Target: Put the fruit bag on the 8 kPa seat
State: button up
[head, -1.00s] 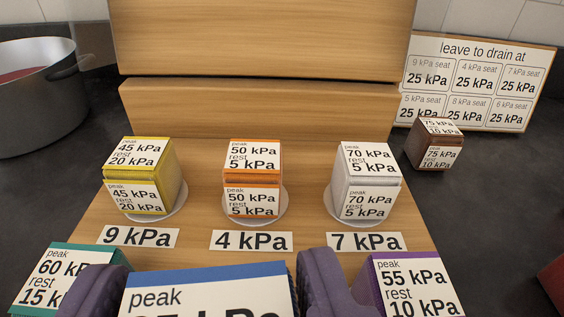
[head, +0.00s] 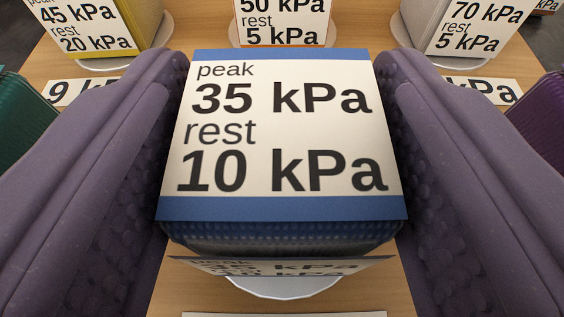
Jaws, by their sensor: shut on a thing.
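A blue block-shaped bag (head: 285,235) with a ribbed side fills the middle of the view. Its white top label reads peak 35 kPa, rest 10 kPa. No mark names it as the fruit bag. My gripper (head: 287,78), with two purple padded fingers, is shut on it from left and right. A white round seat (head: 283,287) shows just below the bag; I cannot tell whether they touch. A white card at the bottom edge shows no readable text, so this seat's number is hidden.
A yellow bag (head: 100,52), an orange bag (head: 284,46) and a pale grey bag (head: 425,28) stand on seats behind. A green bag (head: 20,125) is close outside the left finger, a purple bag (head: 540,120) outside the right. Partly covered cards show 9 and kPa.

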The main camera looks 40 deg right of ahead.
jog(key=shift+r, duration=0.15)
jog(key=o, duration=1.1)
